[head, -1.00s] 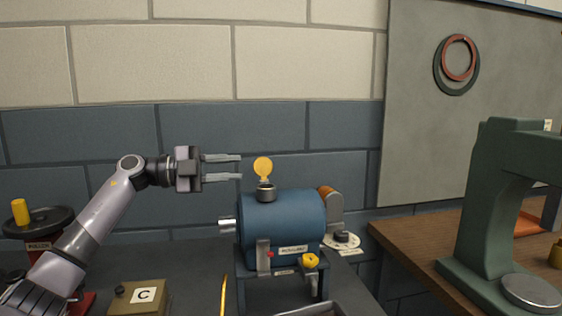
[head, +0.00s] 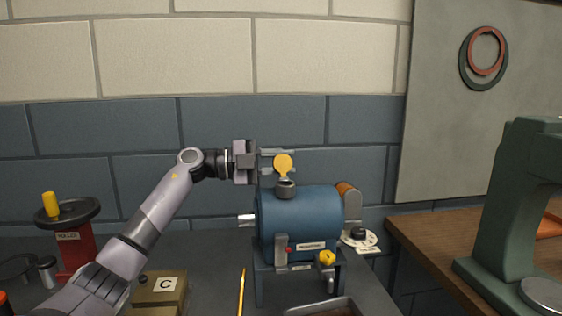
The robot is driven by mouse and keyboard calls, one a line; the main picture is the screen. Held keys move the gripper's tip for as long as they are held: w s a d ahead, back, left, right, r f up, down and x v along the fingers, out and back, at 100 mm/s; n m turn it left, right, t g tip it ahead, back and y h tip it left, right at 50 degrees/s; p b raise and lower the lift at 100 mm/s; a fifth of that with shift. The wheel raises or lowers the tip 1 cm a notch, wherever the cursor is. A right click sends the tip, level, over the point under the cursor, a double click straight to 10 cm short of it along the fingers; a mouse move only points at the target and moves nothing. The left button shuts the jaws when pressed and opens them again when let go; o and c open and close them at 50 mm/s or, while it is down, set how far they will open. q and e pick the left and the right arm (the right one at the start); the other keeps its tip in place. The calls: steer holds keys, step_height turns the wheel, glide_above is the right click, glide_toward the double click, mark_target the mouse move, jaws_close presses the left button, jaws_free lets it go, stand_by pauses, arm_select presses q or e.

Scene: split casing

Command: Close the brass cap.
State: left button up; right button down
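The brass cap (head: 284,165) is a round yellow disc standing upright, open, on the dark filler neck (head: 286,189). The neck sits on top of the blue cylindrical casing (head: 300,220). My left gripper (head: 288,161) comes in level from the left at the cap's height. Its two fingers are apart, one above the other, and empty. The cap covers part of the fingers in this view, so they appear to be behind it. I cannot tell whether they touch it. My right gripper is not in view.
A red stand with a dark handwheel (head: 68,213) and a box marked C (head: 160,292) are at the left. A yellow pencil-like rod (head: 241,292) stands out in front. A green machine (head: 495,220) is on the wooden bench at the right. The wall is behind.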

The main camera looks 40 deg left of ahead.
arm_select(q)
jaws_close()
